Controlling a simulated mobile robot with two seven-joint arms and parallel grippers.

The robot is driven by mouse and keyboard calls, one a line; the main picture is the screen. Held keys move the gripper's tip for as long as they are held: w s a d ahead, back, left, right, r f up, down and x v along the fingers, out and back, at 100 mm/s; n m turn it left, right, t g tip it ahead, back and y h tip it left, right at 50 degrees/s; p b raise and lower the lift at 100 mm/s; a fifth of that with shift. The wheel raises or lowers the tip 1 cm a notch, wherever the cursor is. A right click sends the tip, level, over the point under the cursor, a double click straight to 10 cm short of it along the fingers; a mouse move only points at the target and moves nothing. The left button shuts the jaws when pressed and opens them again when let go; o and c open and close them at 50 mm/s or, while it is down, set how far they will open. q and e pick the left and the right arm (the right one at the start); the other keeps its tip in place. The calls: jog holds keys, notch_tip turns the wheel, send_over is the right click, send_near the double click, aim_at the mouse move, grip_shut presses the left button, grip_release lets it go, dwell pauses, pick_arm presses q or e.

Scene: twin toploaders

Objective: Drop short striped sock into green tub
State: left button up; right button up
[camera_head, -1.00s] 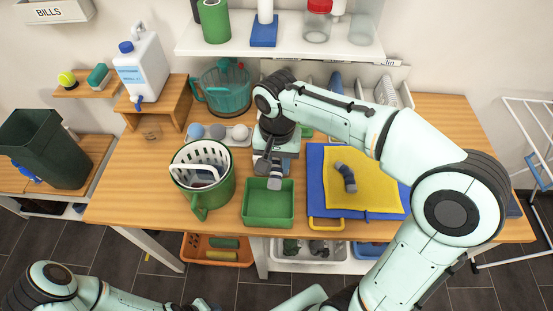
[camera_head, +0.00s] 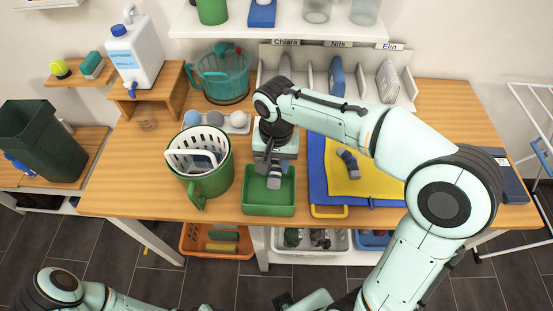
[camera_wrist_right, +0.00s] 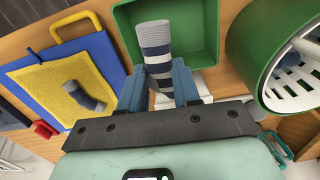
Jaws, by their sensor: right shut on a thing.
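The short striped sock (camera_wrist_right: 155,45), white-grey with dark bands, is gripped between the blue fingers of my right gripper (camera_wrist_right: 158,88). In the head view my right gripper (camera_head: 271,164) is above the back part of the green tub (camera_head: 269,208), and the sock (camera_head: 274,182) hangs down over the tub's inside. The tub (camera_wrist_right: 200,40) is a square open box, and its visible floor looks empty. Whether the sock touches the tub is unclear. My left gripper is out of view; only part of that arm shows at the lower left.
A tall green container (camera_head: 218,183) with a white basket inside stands left of the tub. Right of it lie a blue board (camera_head: 318,185) and yellow mat (camera_head: 375,180) with another grey-and-dark sock (camera_head: 348,163). A labelled divider rack (camera_head: 310,62) stands behind.

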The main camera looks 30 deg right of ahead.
aim_at(276, 166)
jog(key=o, duration=1.1)
jog(key=shift+w, duration=0.1)
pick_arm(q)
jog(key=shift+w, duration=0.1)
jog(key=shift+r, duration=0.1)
pick_arm(e)
jog(key=shift+r, duration=0.2)
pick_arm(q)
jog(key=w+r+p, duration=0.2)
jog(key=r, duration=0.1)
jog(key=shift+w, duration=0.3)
pick_arm(e)
notch_tip(276, 166, up, 13)
jog(key=shift+r, duration=0.1)
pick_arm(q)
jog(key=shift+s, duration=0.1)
